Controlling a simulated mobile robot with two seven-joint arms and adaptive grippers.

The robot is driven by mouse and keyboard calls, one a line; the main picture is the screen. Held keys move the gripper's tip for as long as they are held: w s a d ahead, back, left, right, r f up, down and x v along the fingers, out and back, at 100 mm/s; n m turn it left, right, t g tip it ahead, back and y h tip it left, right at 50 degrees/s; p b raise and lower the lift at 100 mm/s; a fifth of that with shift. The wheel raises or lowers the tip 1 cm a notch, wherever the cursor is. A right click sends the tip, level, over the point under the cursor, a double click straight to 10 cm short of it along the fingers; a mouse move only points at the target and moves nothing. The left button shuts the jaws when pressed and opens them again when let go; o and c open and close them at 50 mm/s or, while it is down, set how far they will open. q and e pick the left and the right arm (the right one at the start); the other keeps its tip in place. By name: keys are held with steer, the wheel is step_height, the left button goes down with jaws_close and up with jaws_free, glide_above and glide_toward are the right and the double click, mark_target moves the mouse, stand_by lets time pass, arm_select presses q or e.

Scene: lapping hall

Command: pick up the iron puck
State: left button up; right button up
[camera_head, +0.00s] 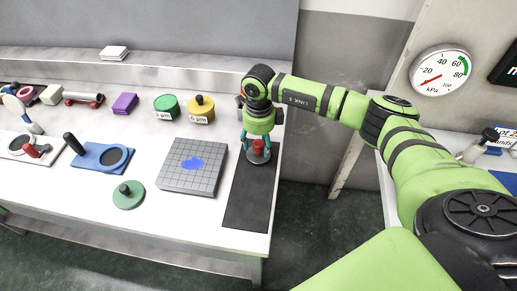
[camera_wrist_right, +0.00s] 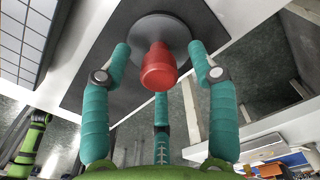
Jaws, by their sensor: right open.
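The iron puck is a grey disc (camera_wrist_right: 160,27) with a red knob (camera_wrist_right: 158,68), seen in the right wrist view. It stands on a dark mat (camera_head: 246,208) at the right end of the table; in the head view its red knob (camera_head: 258,146) shows between my fingers. My right gripper (camera_head: 258,155) has three teal fingers and reaches down over the puck. The fingers (camera_wrist_right: 158,58) are spread around the knob, with visible gaps on both sides. The disc is mostly hidden in the head view. My left gripper is not seen.
A grey grooved plate (camera_head: 188,180) with a blue smear lies just left of the mat. A green disc with a dark knob (camera_head: 128,196) and a blue tray (camera_head: 90,160) lie further left. Round tins (camera_head: 167,107) stand behind. The table's right edge is close.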

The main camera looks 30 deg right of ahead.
mark_target(260, 143)
jaws_close()
steer(key=shift+r, duration=0.15)
steer(key=shift+w+r+b, duration=0.15)
steer(key=shift+r+b, duration=0.25)
steer(key=shift+r, duration=0.15)
steer(key=r, duration=0.2)
steer(key=r+b, duration=0.1)
steer(key=shift+s, duration=0.25)
steer(key=s+r+b, duration=0.2)
steer(key=s+r, duration=0.4)
steer(key=s, duration=0.5)
steer(key=shift+s+a+r+b, duration=0.2)
steer(key=shift+s+r+b, duration=0.05)
steer(key=shift+r+b, duration=0.1)
